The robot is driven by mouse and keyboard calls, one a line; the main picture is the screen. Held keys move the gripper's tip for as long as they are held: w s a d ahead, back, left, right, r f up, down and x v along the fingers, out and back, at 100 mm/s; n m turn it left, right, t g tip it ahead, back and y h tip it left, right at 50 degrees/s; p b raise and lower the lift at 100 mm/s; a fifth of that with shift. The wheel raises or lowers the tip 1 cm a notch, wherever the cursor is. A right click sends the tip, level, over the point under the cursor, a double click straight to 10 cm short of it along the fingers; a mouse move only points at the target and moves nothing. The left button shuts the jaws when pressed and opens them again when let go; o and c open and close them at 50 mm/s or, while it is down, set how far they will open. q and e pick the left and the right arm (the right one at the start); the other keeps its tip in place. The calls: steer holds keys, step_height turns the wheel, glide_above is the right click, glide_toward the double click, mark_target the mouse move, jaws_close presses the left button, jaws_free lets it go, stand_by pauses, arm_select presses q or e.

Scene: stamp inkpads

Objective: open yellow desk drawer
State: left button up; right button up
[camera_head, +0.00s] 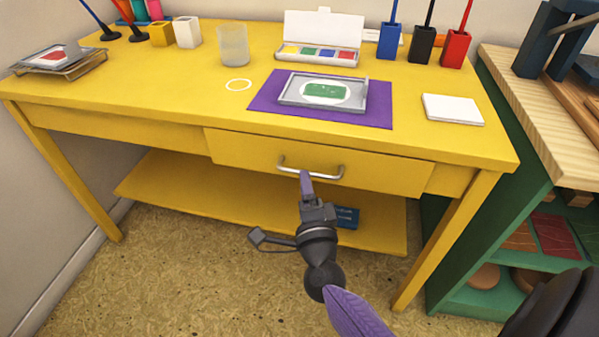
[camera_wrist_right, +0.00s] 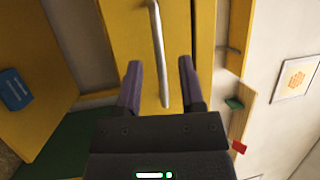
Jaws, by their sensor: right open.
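The yellow desk (camera_head: 190,85) has one wide drawer (camera_head: 240,150) in its front, and the drawer looks closed. A curved silver handle (camera_head: 330,175) is on the drawer front. Whether a finger touches the handle cannot be told. My left gripper is not in view.
On the desktop are a purple mat (camera_head: 265,98) with a stamp tray (camera_head: 370,96), a paint box (camera_head: 325,25), a glass (camera_head: 233,45) and a white pad (camera_head: 452,109). A blue box (camera_head: 346,217) lies on the lower shelf. A green shelf unit (camera_head: 470,200) stands right of the desk.

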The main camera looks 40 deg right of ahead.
steer(key=shift+x, duration=1.85)
steer(key=shift+d, duration=0.1)
steer(key=shift+c, duration=0.3)
jaws_close()
